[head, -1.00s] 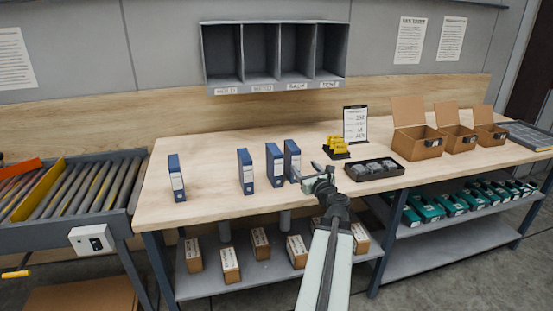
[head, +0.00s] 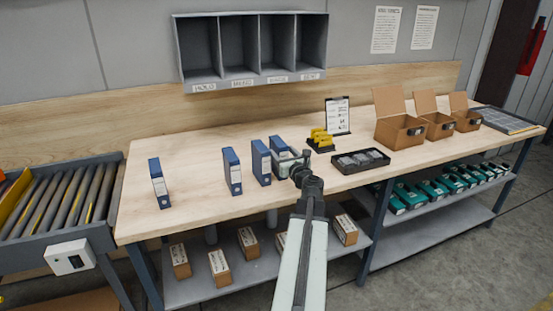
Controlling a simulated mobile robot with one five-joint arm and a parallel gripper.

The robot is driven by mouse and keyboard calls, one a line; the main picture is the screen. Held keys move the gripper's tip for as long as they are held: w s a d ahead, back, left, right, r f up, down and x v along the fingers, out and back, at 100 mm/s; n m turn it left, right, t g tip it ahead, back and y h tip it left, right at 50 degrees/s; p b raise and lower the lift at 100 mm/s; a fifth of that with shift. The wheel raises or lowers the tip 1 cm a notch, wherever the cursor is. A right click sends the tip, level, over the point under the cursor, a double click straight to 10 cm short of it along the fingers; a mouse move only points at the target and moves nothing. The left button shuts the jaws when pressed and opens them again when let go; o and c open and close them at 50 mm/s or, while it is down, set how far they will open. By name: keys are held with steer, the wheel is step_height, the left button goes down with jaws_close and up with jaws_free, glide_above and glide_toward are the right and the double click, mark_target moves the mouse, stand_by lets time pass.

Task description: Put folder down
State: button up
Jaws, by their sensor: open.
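Several blue folders with white spine labels stand upright on the wooden workbench (head: 200,222). One folder (head: 159,184) stands apart at the left. Two more, a folder (head: 232,172) and another folder (head: 261,163), stand near the middle. A further folder (head: 278,150) stands just right of these, partly hidden by my gripper (head: 290,160). My gripper is open at the end of my outstretched arm, right beside that rightmost folder. I cannot tell whether the fingers touch it.
A grey shelf unit (head: 251,84) with labelled compartments hangs on the wall, its compartments empty. Right of my gripper are a black tray (head: 372,168), yellow items (head: 320,139) and open cardboard boxes (head: 399,130). A roller conveyor (head: 60,205) adjoins at left.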

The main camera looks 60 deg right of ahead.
steer(key=x, duration=0.4)
steer(key=shift+w+d, duration=0.25)
steer(key=shift+w, duration=0.05)
steer(key=shift+s, duration=0.1)
jaws_close()
steer(key=shift+r, duration=0.1)
step_height(320, 180, up, 10)
steer(key=p, duration=1)
